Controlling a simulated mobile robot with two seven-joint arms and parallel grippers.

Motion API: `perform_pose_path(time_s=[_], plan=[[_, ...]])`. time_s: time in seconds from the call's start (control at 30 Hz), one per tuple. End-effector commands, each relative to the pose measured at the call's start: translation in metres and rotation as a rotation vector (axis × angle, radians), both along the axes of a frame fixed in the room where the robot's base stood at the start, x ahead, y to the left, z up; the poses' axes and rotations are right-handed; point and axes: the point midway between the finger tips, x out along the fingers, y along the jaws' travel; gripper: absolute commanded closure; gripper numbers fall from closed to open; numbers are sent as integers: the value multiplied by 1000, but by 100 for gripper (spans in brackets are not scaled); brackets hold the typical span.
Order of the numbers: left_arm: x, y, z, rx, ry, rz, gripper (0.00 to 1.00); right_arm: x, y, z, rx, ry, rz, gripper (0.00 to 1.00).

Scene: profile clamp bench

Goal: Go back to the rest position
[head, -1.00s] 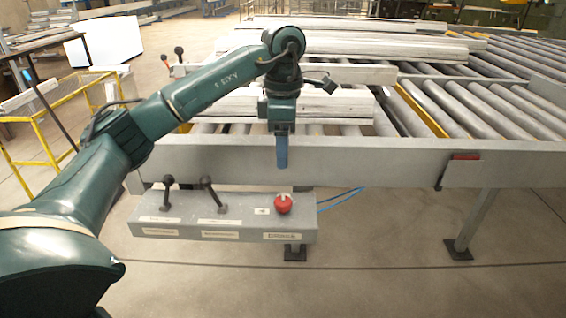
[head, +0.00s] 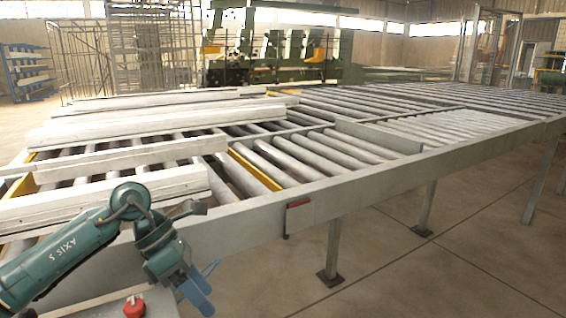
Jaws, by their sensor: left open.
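My left gripper (head: 197,290) is at the lower left of the head view, with its blue fingers pointing down and to the right. It is open and I see nothing between its fingers. It hangs in front of the near side rail of the roller bench (head: 340,190). Part of a red push button (head: 134,306) on the grey control box shows left of the gripper at the bottom edge. The levers of that box are out of the picture or hidden. My right gripper is not in view.
Several pale profiles (head: 150,122) lie on the rollers at the left. A red part (head: 298,203) sits on the near rail. Bench legs (head: 331,255) stand on the floor. The floor (head: 440,270) at the lower right is clear. Green machinery (head: 270,50) stands behind.

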Motion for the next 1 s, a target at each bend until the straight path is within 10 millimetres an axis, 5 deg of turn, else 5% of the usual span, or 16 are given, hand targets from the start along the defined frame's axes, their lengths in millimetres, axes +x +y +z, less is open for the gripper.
perform_pose_path(time_s=[0.03, 0.13, 0.2, 0.33, 0.47, 0.57, 0.67, 0.83, 0.87, 1.0], plan=[[-17, -37, -8, -160, 74, 10, 39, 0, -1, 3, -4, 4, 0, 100], [-42, -93, -3, -470, 221, 90, 39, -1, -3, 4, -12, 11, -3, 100], [-53, -120, 8, -676, 347, 181, 39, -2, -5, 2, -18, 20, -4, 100], [-57, -143, 28, -1022, 614, 426, 39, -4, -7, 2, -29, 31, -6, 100], [-45, -133, 28, -1305, 915, 756, 39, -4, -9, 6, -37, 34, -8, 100], [-35, -110, 4, -1466, 1158, 1061, 39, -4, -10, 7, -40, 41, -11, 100], [-36, -79, -40, -1571, 1405, 1409, 39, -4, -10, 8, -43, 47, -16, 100], [-83, -33, -137, -1588, 1786, 2027, 39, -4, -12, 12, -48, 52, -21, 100], [-94, -28, -151, 1502, -1752, -2022, 39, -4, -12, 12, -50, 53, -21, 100], [-141, -14, -195, 1196, -1607, -1955, 39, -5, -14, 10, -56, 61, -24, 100]])
